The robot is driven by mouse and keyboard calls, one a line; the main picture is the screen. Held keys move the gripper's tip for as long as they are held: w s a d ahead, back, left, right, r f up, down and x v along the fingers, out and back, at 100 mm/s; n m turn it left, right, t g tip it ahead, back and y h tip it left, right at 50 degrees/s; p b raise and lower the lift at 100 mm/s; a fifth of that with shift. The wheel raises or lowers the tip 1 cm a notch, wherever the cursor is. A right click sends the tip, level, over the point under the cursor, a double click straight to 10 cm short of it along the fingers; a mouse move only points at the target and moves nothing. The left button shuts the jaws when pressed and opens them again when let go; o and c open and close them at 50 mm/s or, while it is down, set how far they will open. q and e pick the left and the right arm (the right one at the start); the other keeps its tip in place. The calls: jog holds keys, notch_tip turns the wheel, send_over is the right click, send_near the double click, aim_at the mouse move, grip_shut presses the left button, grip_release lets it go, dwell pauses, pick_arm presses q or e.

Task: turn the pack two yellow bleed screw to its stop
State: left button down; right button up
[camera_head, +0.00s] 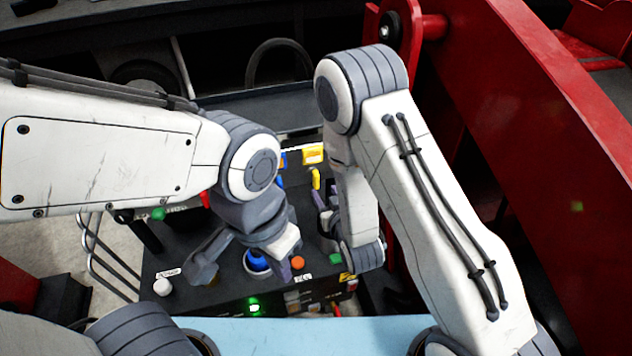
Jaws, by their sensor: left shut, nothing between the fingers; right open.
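A yellow lever-like part (316,178) stands upright on the dark panel between my two arms. A larger yellow block (312,154) sits just behind it. I cannot tell which of these, if either, is the pack two bleed screw. My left gripper (284,270) is shut and empty, low over the panel's front, beside a blue round knob (257,262). Whether it touches the knob is unclear. My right gripper (324,212) is open, just in front of the yellow lever-like part and partly hidden by my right wrist.
The dark panel (215,293) carries an orange button (297,262), a white knob (162,287), a green button (158,213) and a lit green lamp (254,307). Metal rails (100,260) stand at left. A large red beam (530,130) closes off the right.

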aim_at(317, 180)
jog(key=shift+w+a+f+b, duration=0.25)
jog(key=shift+w+f+b, duration=0.55)
jog(key=shift+b, duration=2.3)
jog(key=x, duration=0.7)
jog(key=shift+w+a+r, duration=0.1)
jog(key=shift+w+r, duration=0.1)
jog(key=shift+w, duration=0.25)
grip_shut()
